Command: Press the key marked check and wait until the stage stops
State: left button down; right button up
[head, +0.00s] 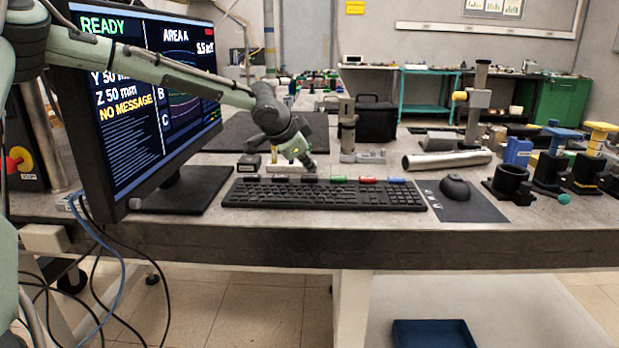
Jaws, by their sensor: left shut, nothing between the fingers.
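The keyboard (325,194) lies on the bench in front of the monitor (150,95). Above its back edge is a row of small key tops, including a green one (339,179), a red one (368,180) and a blue one (396,180). Their markings are too small to read, so I cannot tell which says check. The screen reads READY, AREA A, Y 50 mm, Z 50 mm and NO MESSAGE. My left gripper (308,164) is shut and empty, pointing down just over the row, left of the green key. Whether it touches a key is unclear. My right gripper is out of view.
A mouse (454,188) sits on a dark pad right of the keyboard. A metal cylinder (446,160) lies behind it, and a black box (376,122) stands further back. Fixtures crowd the bench's right side. Cables hang at the left; a blue tray (433,334) is below.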

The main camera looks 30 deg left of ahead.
pick_arm(q)
jog(key=shift+f, duration=0.45)
